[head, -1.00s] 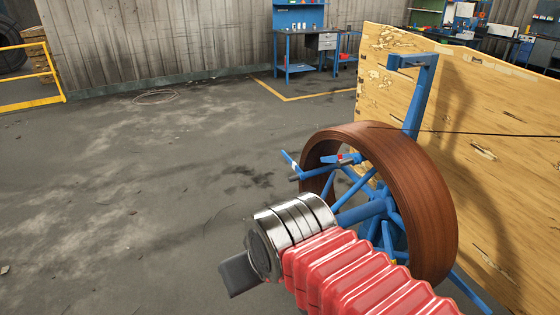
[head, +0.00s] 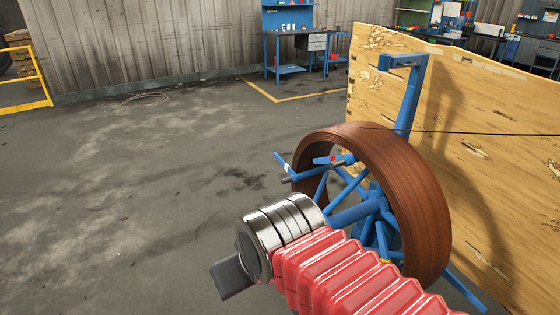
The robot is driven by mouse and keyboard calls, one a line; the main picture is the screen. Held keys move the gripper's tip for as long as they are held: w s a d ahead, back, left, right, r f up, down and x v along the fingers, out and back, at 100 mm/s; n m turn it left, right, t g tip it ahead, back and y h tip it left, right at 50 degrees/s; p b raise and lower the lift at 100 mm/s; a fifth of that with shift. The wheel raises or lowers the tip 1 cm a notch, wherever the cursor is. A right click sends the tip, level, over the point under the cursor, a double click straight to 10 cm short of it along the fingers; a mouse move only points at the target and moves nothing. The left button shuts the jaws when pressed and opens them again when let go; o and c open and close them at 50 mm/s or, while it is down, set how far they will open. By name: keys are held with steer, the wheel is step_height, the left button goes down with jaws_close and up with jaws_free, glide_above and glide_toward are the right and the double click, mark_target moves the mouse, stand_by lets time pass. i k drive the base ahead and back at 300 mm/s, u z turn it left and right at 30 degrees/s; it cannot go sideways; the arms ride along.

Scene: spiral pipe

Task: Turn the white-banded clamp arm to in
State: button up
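A brown spiral-pipe reel (head: 432,205) with blue spokes stands upright on the right. A blue clamp arm with a white band (head: 284,168) sticks out at the reel's left side. A second blue arm with a red band (head: 334,160) is just right of it. My gripper (head: 231,280) is at the lower left, past the shiny metal rings of my wrist. Only a dark grey part of it shows, pointing left and down. It is apart from the white-banded arm, lower and nearer to me in the picture. Its opening and any second finger are hidden.
A wooden panel (head: 495,175) stands close behind the reel on the right. A blue post (head: 410,100) rises above the reel. A blue workbench (head: 297,50) is at the back wall, and a yellow rail (head: 25,80) is at the far left. The floor left of my gripper is clear.

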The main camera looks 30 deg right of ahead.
mark_target(285, 166)
steer(key=z, duration=0.15)
steer(key=i, duration=2.1)
steer(key=z, duration=0.35)
steer(key=i, duration=1.7)
steer(key=z, duration=0.1)
